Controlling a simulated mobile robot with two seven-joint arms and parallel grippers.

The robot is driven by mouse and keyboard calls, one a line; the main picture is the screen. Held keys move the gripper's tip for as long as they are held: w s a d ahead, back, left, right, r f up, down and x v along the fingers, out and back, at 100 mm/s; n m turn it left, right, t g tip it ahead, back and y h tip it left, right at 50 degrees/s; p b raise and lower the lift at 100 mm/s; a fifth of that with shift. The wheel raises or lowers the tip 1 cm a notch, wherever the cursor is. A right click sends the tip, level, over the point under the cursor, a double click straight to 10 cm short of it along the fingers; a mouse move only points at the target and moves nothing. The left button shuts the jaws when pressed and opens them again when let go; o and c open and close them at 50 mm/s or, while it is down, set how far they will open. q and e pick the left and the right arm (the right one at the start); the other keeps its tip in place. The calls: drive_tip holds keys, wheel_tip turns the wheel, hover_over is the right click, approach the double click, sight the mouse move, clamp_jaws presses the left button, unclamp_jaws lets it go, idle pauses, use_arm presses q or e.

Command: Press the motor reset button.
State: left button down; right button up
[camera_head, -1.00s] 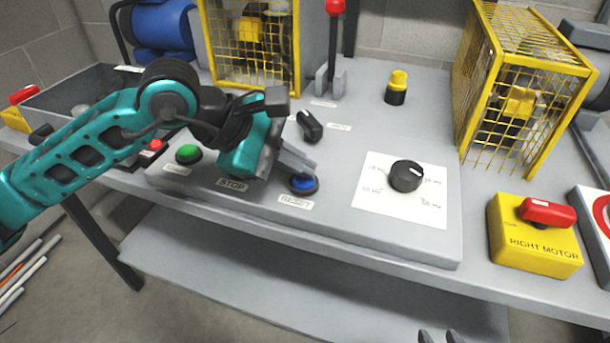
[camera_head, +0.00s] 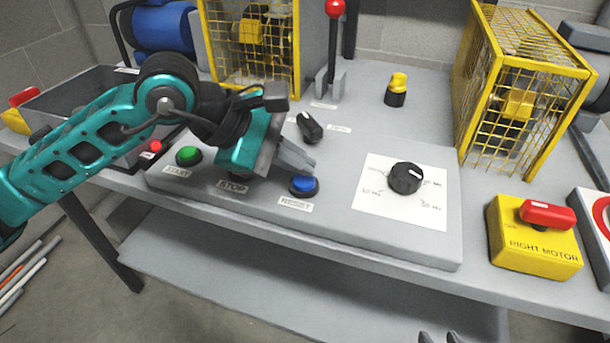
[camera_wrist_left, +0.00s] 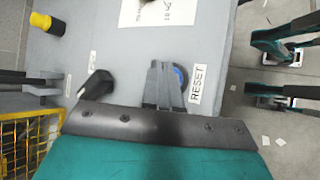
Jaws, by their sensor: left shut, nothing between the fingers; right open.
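The blue reset button (camera_head: 303,186) sits on the grey sloped panel (camera_head: 330,225), above its RESET label (camera_head: 295,204). My left gripper (camera_head: 300,162) is shut and empty, its fingertips just above and behind the button in the head view. In the left wrist view the fingers (camera_wrist_left: 163,85) partly cover the blue button (camera_wrist_left: 181,76); whether they touch it I cannot tell.
A green START button (camera_head: 188,155) is left of my left gripper, which hides the spot above the STOP label (camera_head: 233,187). A black selector switch (camera_head: 309,127) stands just behind the fingers. A black dial (camera_head: 405,177) is to the right. Yellow cages (camera_head: 520,90) stand behind.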

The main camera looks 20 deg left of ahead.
sight(297, 182)
use_arm(q)
wheel_tip(297, 182, up, 6)
drive_tip(key=p, duration=0.3)
drive_tip(key=shift+p, duration=0.35)
idle(0.6)
